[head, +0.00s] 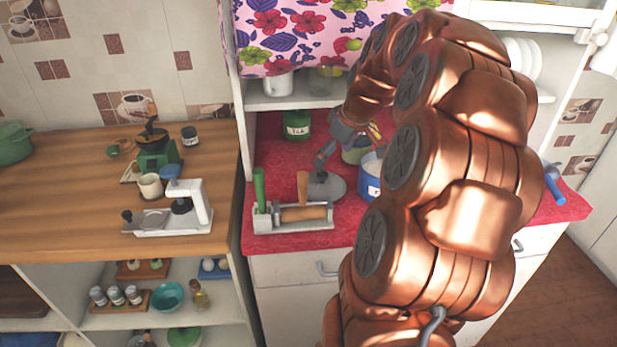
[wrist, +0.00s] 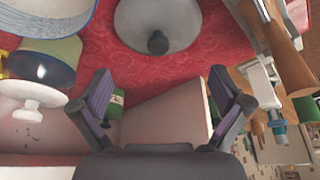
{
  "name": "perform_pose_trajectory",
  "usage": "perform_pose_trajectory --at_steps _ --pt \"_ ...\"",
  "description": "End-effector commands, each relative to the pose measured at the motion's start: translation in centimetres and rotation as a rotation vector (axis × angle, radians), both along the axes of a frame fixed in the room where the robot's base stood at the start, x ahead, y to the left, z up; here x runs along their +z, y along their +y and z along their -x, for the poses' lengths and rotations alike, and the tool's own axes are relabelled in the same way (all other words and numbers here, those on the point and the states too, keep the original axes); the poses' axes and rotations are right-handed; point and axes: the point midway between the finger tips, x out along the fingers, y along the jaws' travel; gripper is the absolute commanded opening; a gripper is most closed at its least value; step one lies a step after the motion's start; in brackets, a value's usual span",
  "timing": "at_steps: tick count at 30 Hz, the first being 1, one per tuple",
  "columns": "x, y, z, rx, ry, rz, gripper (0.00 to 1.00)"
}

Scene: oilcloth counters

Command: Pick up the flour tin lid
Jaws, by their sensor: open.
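The flour tin lid, a round grey disc with a dark knob, lies on the red oilcloth in the head view (head: 335,188) and at the top of the wrist view (wrist: 158,20). The blue and white flour tin (head: 371,186) stands to its right, partly hidden by my arm; its rim seems to show at the wrist view's top left (wrist: 45,27). My gripper (head: 327,158) hangs just behind and above the lid in the head view.
A rack with a rolling pin (head: 303,214) stands in front of the lid, to its left. A green tea tin (head: 297,124) stands at the back. An olive and blue object (wrist: 50,62) is left of my fingers. Red oilcloth (head: 270,155) is bare at left.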

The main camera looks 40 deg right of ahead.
Motion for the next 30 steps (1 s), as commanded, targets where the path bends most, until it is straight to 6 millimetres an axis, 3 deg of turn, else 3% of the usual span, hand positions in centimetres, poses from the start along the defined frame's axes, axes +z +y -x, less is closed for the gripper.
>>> perform_pose_trajectory --at_steps 16,25,30 --pt "-3.1 -0.2 -1.1 -0.004 -0.001 0.001 1.00" --pt "-6.5 0.2 -2.1 -0.001 0.001 0.000 1.00" --pt "-7.4 0.1 -2.4 -0.003 -0.002 0.002 1.00"
